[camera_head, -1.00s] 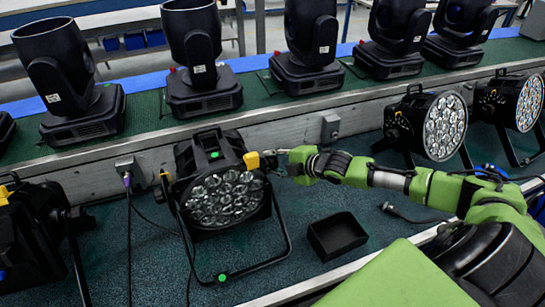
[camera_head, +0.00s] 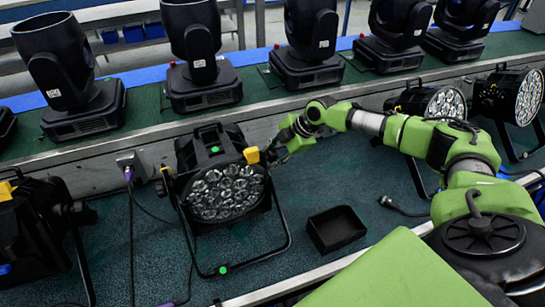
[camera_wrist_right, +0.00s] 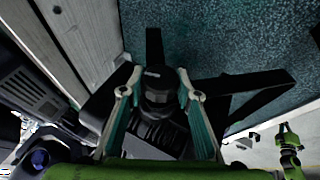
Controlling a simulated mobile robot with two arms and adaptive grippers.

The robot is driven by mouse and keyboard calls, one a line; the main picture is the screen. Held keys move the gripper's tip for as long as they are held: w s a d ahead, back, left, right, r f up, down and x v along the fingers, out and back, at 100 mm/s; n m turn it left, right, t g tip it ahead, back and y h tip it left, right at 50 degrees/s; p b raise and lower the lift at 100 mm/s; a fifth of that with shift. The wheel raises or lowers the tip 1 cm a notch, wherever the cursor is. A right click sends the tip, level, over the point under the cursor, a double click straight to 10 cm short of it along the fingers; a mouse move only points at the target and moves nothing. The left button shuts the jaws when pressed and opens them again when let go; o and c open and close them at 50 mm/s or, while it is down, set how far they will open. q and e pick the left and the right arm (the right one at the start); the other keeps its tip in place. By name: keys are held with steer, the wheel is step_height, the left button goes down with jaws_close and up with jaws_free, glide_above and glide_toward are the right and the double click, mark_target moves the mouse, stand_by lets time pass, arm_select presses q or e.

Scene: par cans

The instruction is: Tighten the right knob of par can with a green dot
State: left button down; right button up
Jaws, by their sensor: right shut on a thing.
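The par can (camera_head: 190,160) with a green dot (camera_head: 215,149) on top stands in its black bracket on the teal surface, its lens cluster facing me. A second green dot (camera_head: 223,269) is on the bracket's foot. My right gripper (camera_head: 272,154) is at the can's right side, beside the yellow tab (camera_head: 252,155). In the right wrist view its two fingers (camera_wrist_right: 158,88) are shut on the black right knob (camera_wrist_right: 157,97), one on each side. In the head view the gripper hides the knob. A small green arm part (camera_wrist_right: 289,143) at lower right may be my left arm.
Other par cans stand at left (camera_head: 35,230) and right (camera_head: 445,105). A small open black box (camera_head: 336,229) lies right of the bracket. Several moving-head lights (camera_head: 205,75) line the shelf behind. Cables (camera_head: 140,225) run left of the can.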

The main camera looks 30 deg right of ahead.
steer(key=shift+g, duration=0.5)
steer(key=o, duration=1.1)
steer(key=shift+f, duration=0.1)
steer(key=v, duration=1.2)
steer(key=shift+w, duration=0.2)
